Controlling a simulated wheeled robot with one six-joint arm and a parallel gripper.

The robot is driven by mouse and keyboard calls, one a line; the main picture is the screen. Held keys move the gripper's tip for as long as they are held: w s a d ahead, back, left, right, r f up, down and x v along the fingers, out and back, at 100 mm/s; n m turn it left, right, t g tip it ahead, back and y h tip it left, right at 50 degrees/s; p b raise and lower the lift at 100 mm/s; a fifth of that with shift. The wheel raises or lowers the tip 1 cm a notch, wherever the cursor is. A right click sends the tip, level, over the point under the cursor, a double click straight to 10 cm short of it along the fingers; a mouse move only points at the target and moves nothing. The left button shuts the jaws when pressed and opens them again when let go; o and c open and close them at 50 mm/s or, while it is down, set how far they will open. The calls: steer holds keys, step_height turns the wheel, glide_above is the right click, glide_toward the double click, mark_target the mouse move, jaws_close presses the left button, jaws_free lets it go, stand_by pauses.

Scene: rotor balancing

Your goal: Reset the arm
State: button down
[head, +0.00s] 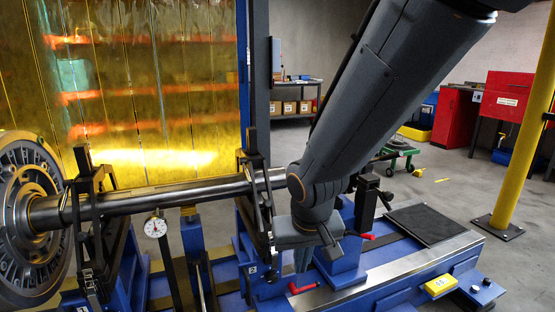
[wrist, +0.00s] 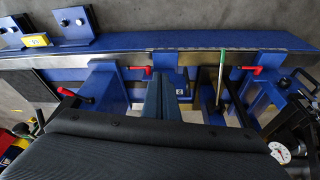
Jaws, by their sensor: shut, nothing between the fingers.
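My gripper (head: 303,262) hangs at the end of my grey arm, pointing down in the head view, in front of the right end of the rotor shaft (head: 165,197). In the wrist view its two blue-grey fingers (wrist: 161,98) lie together, shut and empty, over the blue balancing stand. The bladed rotor disk (head: 28,215) is at the far left, on the shaft. My arm hides part of the stand's right side. I cannot tell exactly how far the fingertips are from the stand.
Red handles (head: 302,288) stick out near my gripper. A dial gauge (head: 155,227) stands below the shaft; it also shows in the wrist view (wrist: 280,152). A yellow block (head: 440,285) and black pad (head: 435,223) lie right. A yellow post (head: 525,135) stands beyond, with open floor around it.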

steer(key=s+d+r+g+p, duration=0.1)
steer(key=s+d+r+g, duration=0.15)
steer(key=s, duration=0.55)
steer(key=s+d+r+g, duration=0.1)
steer(key=s+d+r, duration=0.25)
steer(key=s, duration=0.45)
steer(key=d+r+m+p, duration=0.2)
steer(key=d+r+p, duration=0.6)
steer(key=p, duration=0.9)
steer(key=shift+r, duration=0.75)
